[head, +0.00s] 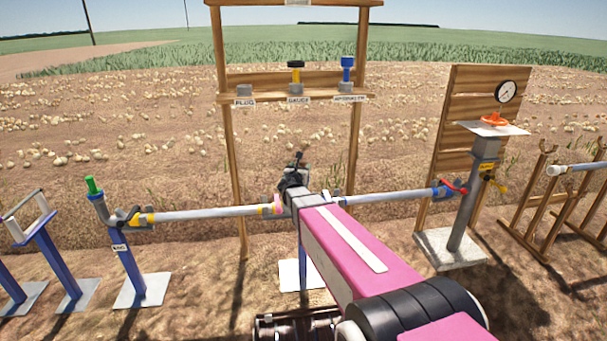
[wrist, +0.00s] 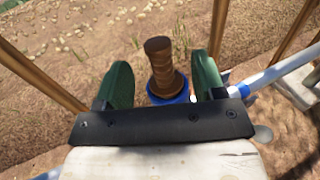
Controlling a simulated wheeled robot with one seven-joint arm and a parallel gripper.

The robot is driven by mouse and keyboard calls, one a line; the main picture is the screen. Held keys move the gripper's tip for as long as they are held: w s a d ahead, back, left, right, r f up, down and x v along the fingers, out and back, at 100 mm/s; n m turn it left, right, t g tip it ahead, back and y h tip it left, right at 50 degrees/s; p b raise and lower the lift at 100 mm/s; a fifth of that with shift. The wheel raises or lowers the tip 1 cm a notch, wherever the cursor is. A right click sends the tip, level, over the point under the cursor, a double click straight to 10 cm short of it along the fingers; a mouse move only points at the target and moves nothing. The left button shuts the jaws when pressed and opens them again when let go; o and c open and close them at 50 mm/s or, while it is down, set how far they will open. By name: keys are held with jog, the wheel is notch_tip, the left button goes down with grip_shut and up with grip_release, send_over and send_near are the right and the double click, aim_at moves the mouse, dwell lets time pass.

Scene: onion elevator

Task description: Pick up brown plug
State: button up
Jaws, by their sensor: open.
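The brown plug (wrist: 160,62) shows in the wrist view as a ribbed brown cylinder standing up from a blue ring-shaped socket (wrist: 182,97). My gripper (wrist: 163,75) has green fingers, open, one to the left and one to the right of the plug, with a gap on both sides. I cannot tell from this view how far the fingertips are from the plug in depth. In the head view my gripper (head: 298,172) is over the middle of the pipe line, and the plug is hidden behind it and my arm.
A grey pipe (head: 200,214) runs left and right at mid height. A wooden frame (head: 228,150) with a labelled shelf (head: 270,98) stands behind.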

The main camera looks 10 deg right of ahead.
aim_at(303, 161)
jog(key=shift+x, duration=3.55)
jog(key=shift+a+f, duration=0.1)
jog(key=shift+a, duration=0.05)
jog(key=c, duration=1)
